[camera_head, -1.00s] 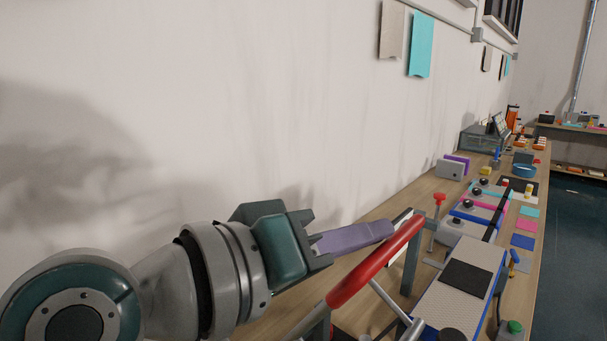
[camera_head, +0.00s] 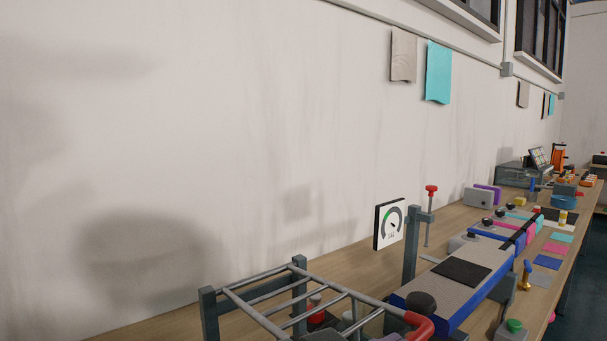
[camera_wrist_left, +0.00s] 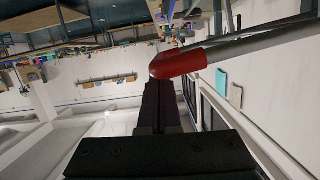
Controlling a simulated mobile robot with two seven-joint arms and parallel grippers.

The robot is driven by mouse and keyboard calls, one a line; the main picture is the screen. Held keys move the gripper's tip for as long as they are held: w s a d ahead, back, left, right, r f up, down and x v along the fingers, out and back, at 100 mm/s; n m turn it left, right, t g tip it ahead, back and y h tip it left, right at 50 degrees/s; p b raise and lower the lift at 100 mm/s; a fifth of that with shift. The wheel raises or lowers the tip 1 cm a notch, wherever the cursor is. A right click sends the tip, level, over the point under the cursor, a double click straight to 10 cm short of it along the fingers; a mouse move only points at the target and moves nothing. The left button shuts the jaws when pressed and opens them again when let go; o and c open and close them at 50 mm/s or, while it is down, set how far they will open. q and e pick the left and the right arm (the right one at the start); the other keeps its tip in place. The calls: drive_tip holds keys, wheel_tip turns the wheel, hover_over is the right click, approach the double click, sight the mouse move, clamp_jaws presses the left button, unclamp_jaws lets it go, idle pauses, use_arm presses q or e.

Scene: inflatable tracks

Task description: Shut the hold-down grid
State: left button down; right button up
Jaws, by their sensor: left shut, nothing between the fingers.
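The hold-down grid (camera_head: 303,299) is a frame of grey bars at the bottom of the head view. It lies roughly level, between dark posts on its left and its red handle (camera_head: 421,325) at the lower right. The picture's lower edge cuts off part of it, so I cannot tell whether it is fully down. My left gripper (camera_wrist_left: 160,84) shows only in the wrist view; its dark fingers are shut and empty. The red handle also shows there (camera_wrist_left: 178,63), right at the fingertips; I cannot tell whether they touch. My right gripper is not in view.
A gauge (camera_head: 389,224) stands behind the grid, near a post with a red-topped clamp (camera_head: 431,190). A grey and blue track bed (camera_head: 444,285) with a black patch and black knob is at right. The wall is close behind the bench.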

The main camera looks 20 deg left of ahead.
use_arm(q)
wheel_tip(320, 180, down, 5)
drive_tip(key=b, duration=0.2)
drive_tip(key=shift+s+d+f+b, duration=0.1)
drive_tip(key=shift+s+b, duration=0.05)
drive_tip(key=shift+b, duration=0.2)
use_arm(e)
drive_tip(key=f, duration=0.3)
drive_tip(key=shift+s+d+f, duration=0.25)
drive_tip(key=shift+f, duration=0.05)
use_arm(q)
drive_tip(key=shift+f, duration=0.2)
wheel_tip(320, 180, up, 5)
drive_tip(key=p, duration=0.5)
drive_tip(key=s+d+b+v, duration=0.1)
drive_tip(key=v, duration=0.9)
drive_tip(key=s+a+f+n+g+y, duration=0.35)
drive_tip(key=s+a, duration=0.25)
drive_tip(key=s, duration=0.2)
drive_tip(key=s+a+f+n+g+y, duration=0.2)
drive_tip(key=s+a+f+g+y, duration=0.35)
drive_tip(key=s, duration=0.35)
wheel_tip(320, 180, up, 32)
drive_tip(key=p, duration=3.1)
drive_tip(key=shift+a, duration=0.35)
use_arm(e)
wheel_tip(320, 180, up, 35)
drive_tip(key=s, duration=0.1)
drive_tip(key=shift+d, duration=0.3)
